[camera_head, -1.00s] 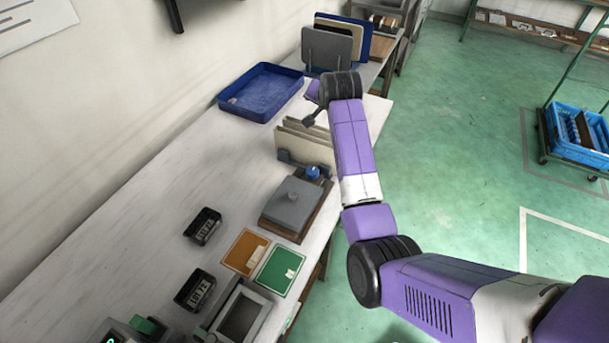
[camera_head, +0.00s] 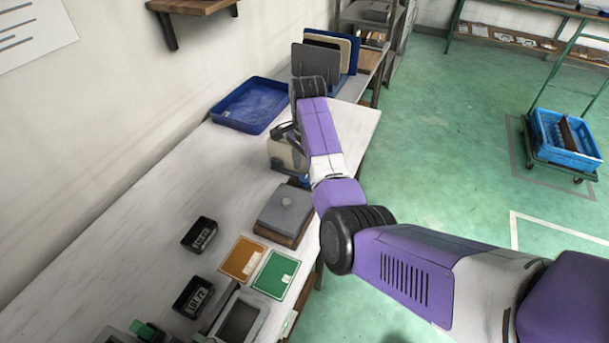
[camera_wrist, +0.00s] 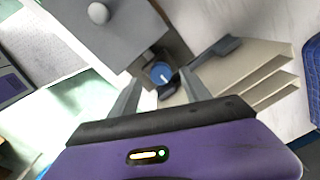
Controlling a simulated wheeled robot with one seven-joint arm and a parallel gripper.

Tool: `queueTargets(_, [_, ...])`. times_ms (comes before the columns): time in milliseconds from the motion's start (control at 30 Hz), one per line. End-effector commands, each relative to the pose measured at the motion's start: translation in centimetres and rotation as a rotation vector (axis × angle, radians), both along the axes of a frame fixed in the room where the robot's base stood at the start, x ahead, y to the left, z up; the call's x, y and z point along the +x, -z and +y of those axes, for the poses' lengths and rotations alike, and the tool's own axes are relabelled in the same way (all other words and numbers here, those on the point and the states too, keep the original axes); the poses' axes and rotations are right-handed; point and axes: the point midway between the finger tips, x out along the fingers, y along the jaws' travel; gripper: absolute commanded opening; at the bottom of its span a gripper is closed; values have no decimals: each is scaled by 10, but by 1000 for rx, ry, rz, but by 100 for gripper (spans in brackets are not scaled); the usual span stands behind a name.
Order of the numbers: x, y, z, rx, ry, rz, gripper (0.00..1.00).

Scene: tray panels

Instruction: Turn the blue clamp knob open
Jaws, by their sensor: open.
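The blue clamp knob (camera_wrist: 160,72) shows in the wrist view as a round disc with a pale line across it. It sits between a grey box and upright cream panels (camera_wrist: 262,76), near a dark clamp bar (camera_wrist: 226,46). My gripper (camera_wrist: 162,78) is open, with one finger to each side of the knob in the picture. I cannot tell whether the fingers touch it. In the head view my arm covers most of the clamp, and only a sliver of blue (camera_head: 305,181) shows beside it.
The grey box with a round lid knob (camera_head: 286,209) stands close to the clamp. A blue tray (camera_head: 250,107) lies further back. Orange (camera_head: 243,258) and green (camera_head: 275,274) cards and two black displays (camera_head: 199,234) are nearer. The bench's left side is largely clear.

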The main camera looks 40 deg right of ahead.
Motion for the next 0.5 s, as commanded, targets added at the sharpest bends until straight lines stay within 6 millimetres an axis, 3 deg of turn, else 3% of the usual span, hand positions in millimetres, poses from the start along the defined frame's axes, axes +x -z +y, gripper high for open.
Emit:
queueTargets(200, [0, 27, 0, 1, -1, 0, 56])
queueTargets(500, [1, 35, 0, 0, -1, -2, 56])
